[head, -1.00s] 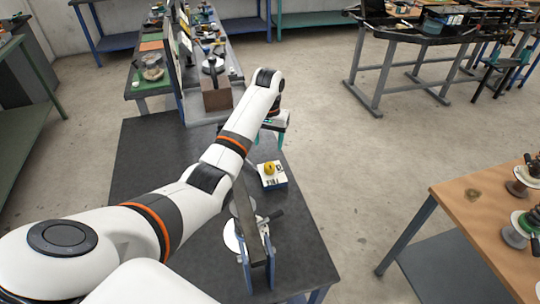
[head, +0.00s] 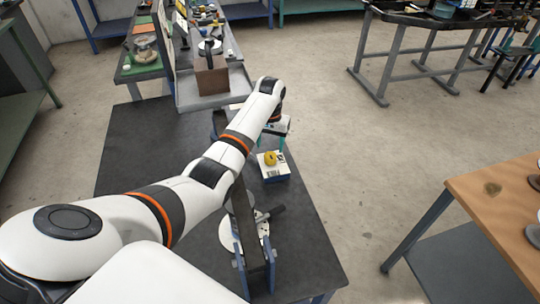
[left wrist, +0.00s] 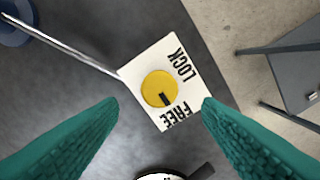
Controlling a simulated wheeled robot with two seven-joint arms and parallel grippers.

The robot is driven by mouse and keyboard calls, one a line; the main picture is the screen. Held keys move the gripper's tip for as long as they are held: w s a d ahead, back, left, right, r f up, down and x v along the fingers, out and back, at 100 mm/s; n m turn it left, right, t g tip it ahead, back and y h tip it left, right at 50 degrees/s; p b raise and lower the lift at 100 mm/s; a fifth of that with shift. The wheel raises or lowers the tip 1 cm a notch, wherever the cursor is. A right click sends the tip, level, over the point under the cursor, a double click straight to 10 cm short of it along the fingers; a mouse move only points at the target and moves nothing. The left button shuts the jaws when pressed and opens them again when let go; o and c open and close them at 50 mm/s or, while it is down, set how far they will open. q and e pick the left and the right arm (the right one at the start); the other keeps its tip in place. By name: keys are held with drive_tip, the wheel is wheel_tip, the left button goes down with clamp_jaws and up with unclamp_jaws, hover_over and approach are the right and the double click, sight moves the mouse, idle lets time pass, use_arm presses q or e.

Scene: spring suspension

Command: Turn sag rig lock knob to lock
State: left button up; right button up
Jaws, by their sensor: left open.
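A yellow knob (head: 270,158) sits on a white-topped block (head: 273,170) on the dark table. In the left wrist view the yellow knob (left wrist: 160,88) is on a white plate (left wrist: 140,68) printed LOCK and FREE. Its short black mark (left wrist: 165,99) points toward FREE. My left gripper (head: 273,143) is open, with teal fingers just behind the knob in the head view. In the left wrist view its fingertips (left wrist: 160,103) lie either side of the knob, apart from it. My right gripper is not in view.
A dark beam on a blue-footed stand (head: 256,245) with a white disc is on the table nearer me. A thin rod (left wrist: 62,46) reaches the plate's edge. A brown block (head: 211,76) stands in a grey tray behind. A wooden table (head: 505,190) is at right across open floor.

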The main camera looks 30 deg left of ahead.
sight(270, 155)
use_arm(q)
wheel_tip(270, 155, down, 7)
drive_tip(key=shift+r, duration=0.2)
drive_tip(key=shift+a, duration=0.1)
drive_tip(key=c, duration=1)
